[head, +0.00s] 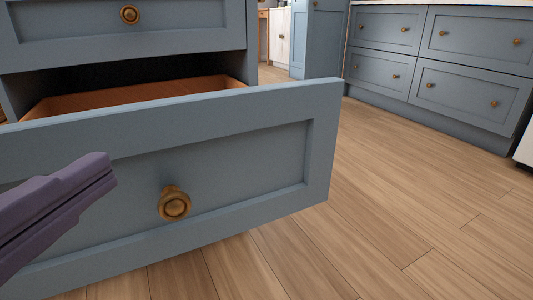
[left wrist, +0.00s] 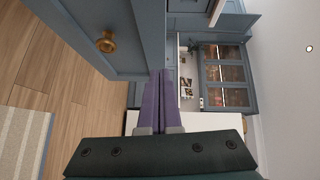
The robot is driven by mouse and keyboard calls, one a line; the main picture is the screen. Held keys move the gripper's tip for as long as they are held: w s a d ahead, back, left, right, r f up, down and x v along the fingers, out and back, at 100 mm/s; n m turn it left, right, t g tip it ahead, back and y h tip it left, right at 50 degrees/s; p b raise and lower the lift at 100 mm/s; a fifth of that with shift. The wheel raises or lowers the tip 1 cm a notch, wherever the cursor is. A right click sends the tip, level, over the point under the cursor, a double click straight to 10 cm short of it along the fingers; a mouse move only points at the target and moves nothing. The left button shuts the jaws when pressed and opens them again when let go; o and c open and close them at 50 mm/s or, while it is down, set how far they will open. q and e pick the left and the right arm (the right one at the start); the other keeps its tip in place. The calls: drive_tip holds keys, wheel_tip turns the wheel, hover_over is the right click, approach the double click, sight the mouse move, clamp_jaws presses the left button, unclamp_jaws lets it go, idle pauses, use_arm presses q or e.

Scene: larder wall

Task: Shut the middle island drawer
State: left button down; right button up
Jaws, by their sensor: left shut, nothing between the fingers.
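The island drawer (head: 255,160) stands pulled out, its blue-grey front toward me and its brown inside (head: 130,97) showing over the top edge. Its round brass knob (head: 174,203) is at the middle of the front. In the left wrist view the drawer front (left wrist: 138,35) and a brass knob (left wrist: 106,42) show at the upper left. My left gripper (head: 105,170) is shut and empty, its purple fingers in front of the drawer front, left of the knob. The fingers also show in the left wrist view (left wrist: 159,75). I cannot tell whether they touch the front. My right gripper is out of view.
A shut drawer (head: 190,22) with a brass knob sits above the open one. Blue-grey cabinets (head: 440,70) with shut drawers stand at the back right. The wooden floor (head: 400,200) between is clear. A striped rug (left wrist: 25,140) shows in the left wrist view.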

use_arm(q)
drive_tip(key=d+f+m+h, duration=0.1)
drive_tip(key=d, duration=0.1)
drive_tip(key=m, duration=0.1)
approach(205, 108)
drive_tip(key=w+d, duration=0.2)
drive_tip(key=d, duration=0.1)
drive_tip(key=w, duration=0.1)
drive_tip(key=w+b, duration=0.1)
drive_tip(key=w+a, duration=0.1)
drive_tip(key=shift+w+f+h, duration=0.1)
drive_tip(key=shift+f+h, duration=0.15)
drive_tip(key=shift+h, duration=0.05)
drive_tip(key=shift+w+a, duration=0.3)
drive_tip(key=shift+r, duration=0.1)
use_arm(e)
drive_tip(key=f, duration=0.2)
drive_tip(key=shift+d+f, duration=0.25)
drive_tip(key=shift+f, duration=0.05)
